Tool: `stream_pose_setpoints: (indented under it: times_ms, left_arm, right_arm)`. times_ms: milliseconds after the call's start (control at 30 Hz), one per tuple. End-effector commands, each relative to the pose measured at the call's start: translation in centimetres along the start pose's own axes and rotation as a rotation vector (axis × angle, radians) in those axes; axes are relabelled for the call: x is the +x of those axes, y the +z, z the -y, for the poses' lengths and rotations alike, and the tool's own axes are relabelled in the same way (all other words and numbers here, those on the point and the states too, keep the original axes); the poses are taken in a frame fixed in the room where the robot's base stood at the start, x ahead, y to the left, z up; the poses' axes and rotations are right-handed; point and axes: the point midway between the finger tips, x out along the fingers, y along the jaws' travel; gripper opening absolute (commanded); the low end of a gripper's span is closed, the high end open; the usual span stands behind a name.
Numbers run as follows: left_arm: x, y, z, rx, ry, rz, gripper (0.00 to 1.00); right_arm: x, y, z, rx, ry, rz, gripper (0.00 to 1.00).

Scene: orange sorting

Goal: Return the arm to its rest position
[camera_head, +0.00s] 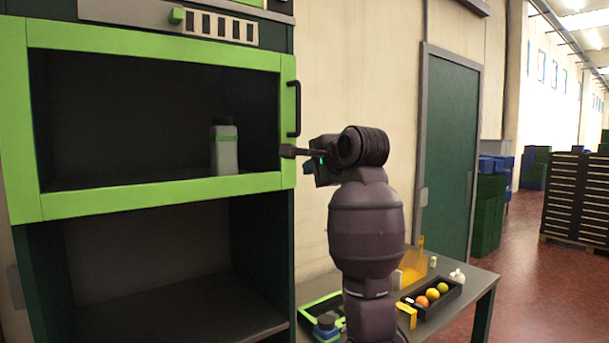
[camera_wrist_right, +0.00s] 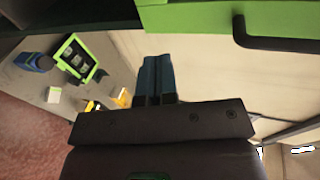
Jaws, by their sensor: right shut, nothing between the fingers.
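My right arm stands in the middle of the head view, raised above the table, with its right gripper (camera_head: 290,151) pointing left at the right edge of the green-framed cabinet door. The gripper is shut and empty. In the right wrist view its fingers (camera_wrist_right: 158,78) lie side by side, close to the green door edge and black handle (camera_wrist_right: 275,38); the handle also shows in the head view (camera_head: 293,108). I cannot tell whether the fingertips touch the door frame. My left gripper is not in view.
A grey bottle (camera_head: 225,148) shows inside the cabinet (camera_head: 150,192). A green door (camera_head: 447,150) is behind.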

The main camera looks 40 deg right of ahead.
Motion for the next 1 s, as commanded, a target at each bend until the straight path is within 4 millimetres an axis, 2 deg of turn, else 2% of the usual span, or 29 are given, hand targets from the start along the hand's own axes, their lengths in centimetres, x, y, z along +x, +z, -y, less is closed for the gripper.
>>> stream_pose_setpoints:
  times_ms: [200,400,733,833,1000]
  left_arm:
    - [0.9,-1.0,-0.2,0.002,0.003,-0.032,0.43]
    - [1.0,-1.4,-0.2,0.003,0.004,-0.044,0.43]
    - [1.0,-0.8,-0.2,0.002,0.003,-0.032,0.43]
    - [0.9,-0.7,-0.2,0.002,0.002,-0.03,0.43]
    - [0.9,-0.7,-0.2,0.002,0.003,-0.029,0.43]
  right_arm:
    - [-3.9,-0.4,-0.1,-0.001,-0.002,0.0,0.0]
    - [-5.8,-0.6,-0.1,0.0,0.0,0.0,0.0]
    - [-6.2,-0.6,-0.1,-0.006,0.002,0.001,0.0]
    - [-6.2,-0.6,0.1,-0.054,-0.008,0.0,0.0]
    - [-6.4,-1.1,2.7,-0.279,-0.167,-0.055,0.0]
